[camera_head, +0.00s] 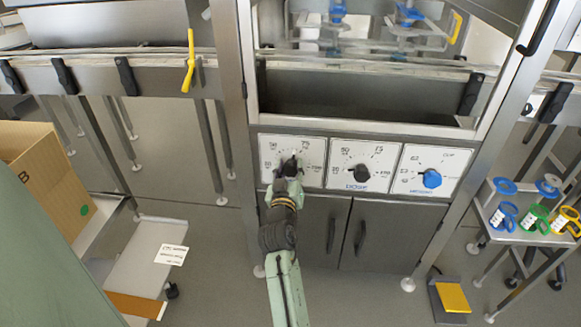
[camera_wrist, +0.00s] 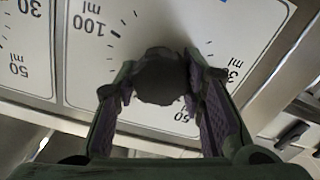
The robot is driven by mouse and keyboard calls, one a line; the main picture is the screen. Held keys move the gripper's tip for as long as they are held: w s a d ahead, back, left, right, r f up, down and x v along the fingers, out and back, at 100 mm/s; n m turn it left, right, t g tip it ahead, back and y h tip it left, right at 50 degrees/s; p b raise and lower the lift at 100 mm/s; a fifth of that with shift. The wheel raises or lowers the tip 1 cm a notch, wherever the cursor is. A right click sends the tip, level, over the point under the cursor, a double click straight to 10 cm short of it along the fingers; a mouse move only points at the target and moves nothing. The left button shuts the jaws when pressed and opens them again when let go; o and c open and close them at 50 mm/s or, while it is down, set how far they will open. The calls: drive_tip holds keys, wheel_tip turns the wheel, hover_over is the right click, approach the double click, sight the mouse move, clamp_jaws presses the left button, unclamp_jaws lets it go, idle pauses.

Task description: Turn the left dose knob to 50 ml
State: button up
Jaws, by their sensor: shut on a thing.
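The left dose knob (camera_head: 292,163) is dark and sits on a white dial panel (camera_head: 271,148) at the left end of the machine front. My gripper (camera_head: 288,172) reaches it from below and hides part of the dial. In the wrist view the dark round knob (camera_wrist: 160,78) is between my two fingers, and my gripper (camera_wrist: 150,88) is shut on it. The panel appears upside down there, with "100 ml" at upper left and a partly covered "50" below right. The knob's pointer is hidden, so its setting cannot be read.
A second dial with a black knob (camera_head: 361,173) and a panel with a blue knob (camera_head: 432,179) stand to the right. Cabinet doors (camera_head: 385,235) are below. A yellow pedal (camera_head: 453,297) and a rack of coloured spools (camera_head: 505,216) are at right. A cardboard box (camera_head: 45,175) is at left.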

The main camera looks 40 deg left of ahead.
drive_tip(key=n+p, duration=0.2)
drive_tip(key=n, duration=0.3)
drive_tip(key=shift+n, duration=0.3)
drive_tip(key=n+p, duration=0.2)
drive_tip(key=n, duration=0.2)
drive_tip(key=shift+a+f+n, duration=0.1)
drive_tip(key=shift+n, duration=0.6)
drive_tip(key=o, duration=1.2)
drive_tip(key=shift+s, duration=0.15)
drive_tip(key=v, duration=1.2)
drive_tip(key=shift+f, duration=0.1)
